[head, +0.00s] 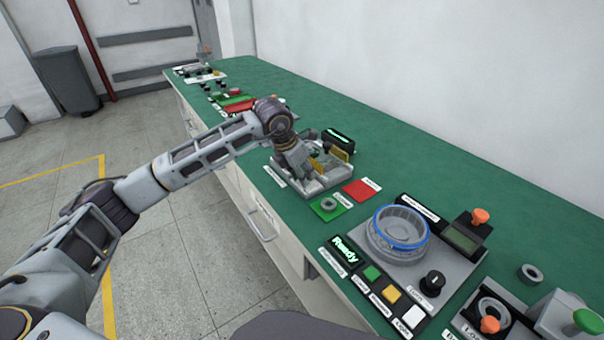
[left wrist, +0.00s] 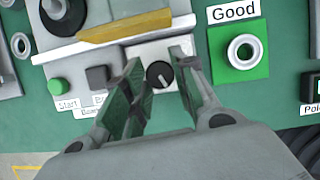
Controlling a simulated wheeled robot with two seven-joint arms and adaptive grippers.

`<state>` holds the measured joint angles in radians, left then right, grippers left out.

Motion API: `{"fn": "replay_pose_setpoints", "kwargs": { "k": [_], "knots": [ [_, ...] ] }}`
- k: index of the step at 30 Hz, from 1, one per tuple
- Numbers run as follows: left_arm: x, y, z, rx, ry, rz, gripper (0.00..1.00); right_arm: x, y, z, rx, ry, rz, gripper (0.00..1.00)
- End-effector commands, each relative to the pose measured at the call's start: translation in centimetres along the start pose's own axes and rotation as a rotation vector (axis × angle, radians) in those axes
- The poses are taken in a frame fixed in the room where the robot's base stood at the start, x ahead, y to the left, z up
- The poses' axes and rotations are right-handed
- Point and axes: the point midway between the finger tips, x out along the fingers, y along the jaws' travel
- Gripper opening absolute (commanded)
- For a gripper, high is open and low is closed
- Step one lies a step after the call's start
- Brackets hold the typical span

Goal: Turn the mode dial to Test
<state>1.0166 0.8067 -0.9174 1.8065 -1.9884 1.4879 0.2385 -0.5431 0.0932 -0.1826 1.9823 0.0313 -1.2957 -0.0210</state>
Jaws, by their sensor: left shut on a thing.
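My left gripper (head: 304,170) is at the small grey station (head: 318,187) in the middle of the bench. In the left wrist view its two fingers (left wrist: 160,85) stand on either side of a black dial (left wrist: 160,75) with a white pointer mark and are shut on it. The mark points down and slightly right. The dial's position labels are hidden, so I cannot tell which setting it points to. In the head view the gripper hides this dial. My right gripper is not in view.
Beside the dial are a green Start button (left wrist: 60,87) and a dark button (left wrist: 97,78). A green Good pad (left wrist: 239,58) holds a metal ring. In the head view, a red pad (head: 362,190) lies nearby, and a larger station (head: 450,262) has another black dial (head: 432,284).

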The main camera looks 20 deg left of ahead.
Motion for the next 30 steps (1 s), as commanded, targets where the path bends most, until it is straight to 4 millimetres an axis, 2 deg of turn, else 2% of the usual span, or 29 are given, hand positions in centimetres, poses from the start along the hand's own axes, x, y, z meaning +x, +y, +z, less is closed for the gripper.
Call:
{"fn": "replay_pose_setpoints", "kwargs": {
  "k": [15,30],
  "knots": [
    [-0.1,-0.2,0.1,-0.250,-0.004,0.105,0.03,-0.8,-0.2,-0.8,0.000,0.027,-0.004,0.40],
    [-0.1,-0.2,0.2,-0.300,-0.004,0.125,0.03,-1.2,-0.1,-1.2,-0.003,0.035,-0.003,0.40]
  ]
}}
